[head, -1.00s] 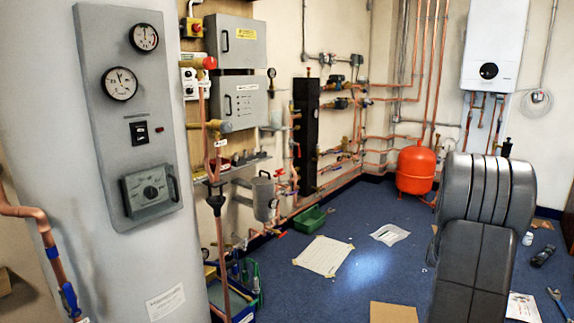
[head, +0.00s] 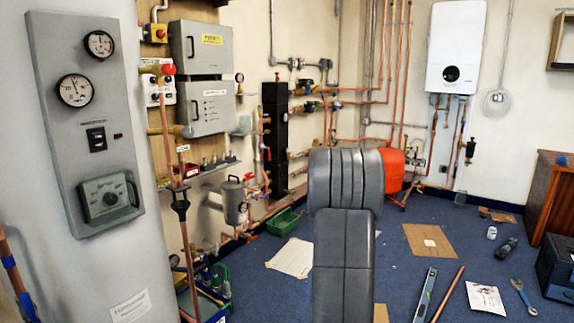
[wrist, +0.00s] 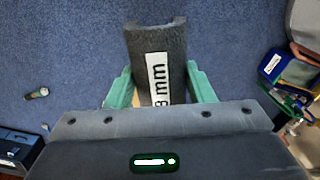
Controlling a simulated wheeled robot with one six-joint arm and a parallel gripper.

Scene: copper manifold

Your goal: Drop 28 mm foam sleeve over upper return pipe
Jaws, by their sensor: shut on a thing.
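My gripper (wrist: 160,84) shows in the wrist view with a green finger on each side of a dark grey foam sleeve (wrist: 150,40). It is shut on the sleeve. A white label on the sleeve reads "8 mm", its start hidden by the gripper body. The sleeve has an open slit or channel at its far end. In the head view my arm stands in front and hides the gripper and sleeve. Upright copper pipes with small white tags, one of them here (head: 167,130), stand at the left wall. I cannot tell which is the upper return pipe.
A grey gauge panel (head: 110,160) stands at the left. A red vessel (head: 392,170) is partly behind my arm. A level (head: 424,295), a copper pipe length (head: 448,295), a wrench (head: 523,297) and cardboard (head: 430,240) lie on the blue floor. A wooden cabinet (head: 550,200) is at the right.

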